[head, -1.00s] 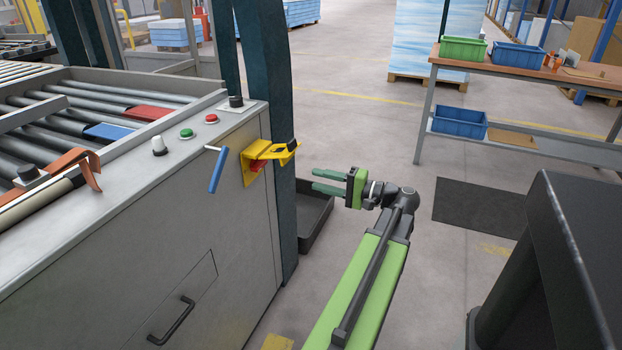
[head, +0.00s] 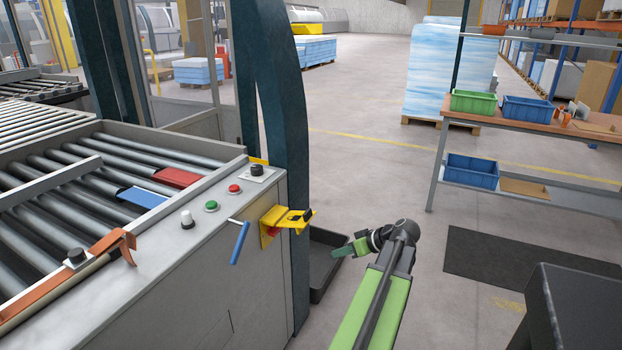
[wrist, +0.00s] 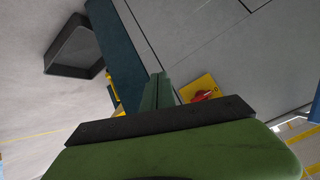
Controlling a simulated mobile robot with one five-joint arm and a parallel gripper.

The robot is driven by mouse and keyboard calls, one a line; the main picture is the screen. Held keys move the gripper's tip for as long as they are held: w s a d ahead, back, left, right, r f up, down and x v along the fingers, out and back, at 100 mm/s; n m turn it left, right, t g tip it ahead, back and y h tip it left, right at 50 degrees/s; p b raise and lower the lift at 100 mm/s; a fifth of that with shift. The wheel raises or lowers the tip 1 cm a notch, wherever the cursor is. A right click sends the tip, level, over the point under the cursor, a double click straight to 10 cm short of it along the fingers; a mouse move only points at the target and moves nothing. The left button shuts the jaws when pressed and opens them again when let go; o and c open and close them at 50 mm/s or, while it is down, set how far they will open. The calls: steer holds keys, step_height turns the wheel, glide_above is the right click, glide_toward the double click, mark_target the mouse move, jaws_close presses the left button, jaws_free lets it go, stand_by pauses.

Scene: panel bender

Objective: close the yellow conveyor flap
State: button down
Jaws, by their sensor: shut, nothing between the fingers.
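The yellow flap (head: 295,217) sticks out from the upper corner of the grey conveyor cabinet, with a dark piece on its outer end. Below it, a red part shows on a yellow plate; the wrist view shows the yellow plate (wrist: 197,86) with a red switch (wrist: 203,95). My gripper (head: 342,250) is in the head view, to the right of the flap and a little lower in the picture, apart from it. Its green fingers are together and empty; they also show in the wrist view (wrist: 157,92), pointing toward the cabinet beside the plate.
A blue-handled lever (head: 240,242) stands left of the flap. Green and red buttons (head: 234,188) are on the cabinet top. A dark teal post (head: 285,110) rises behind the flap, with a black tray (head: 324,262) on the floor beside it.

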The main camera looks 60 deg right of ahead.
steer(key=w+a+r+n+g+p, duration=0.1)
steer(key=w+r+n+g+p, duration=0.15)
steer(key=r+p, duration=1.3)
steer(key=w+a+r+n+g+p, duration=0.1)
steer(key=w+r+n+g+p, duration=0.15)
steer(key=r+p, duration=1.3)
steer(key=b, duration=0.8)
glide_above(310, 219)
steer(key=shift+t+y, duration=0.4)
steer(key=f, duration=1)
steer(key=shift+w+d+f, duration=0.15)
steer(key=shift+w+f, duration=0.2)
steer(key=shift+w, duration=0.05)
steer(key=f+b, duration=0.2)
steer(key=b, duration=0.1)
steer(key=shift+s+f, duration=0.25)
steer(key=shift+f, duration=0.15)
steer(key=shift+s+f+b, duration=0.2)
steer(key=shift+f+b, duration=0.1)
steer(key=shift+b, duration=0.1)
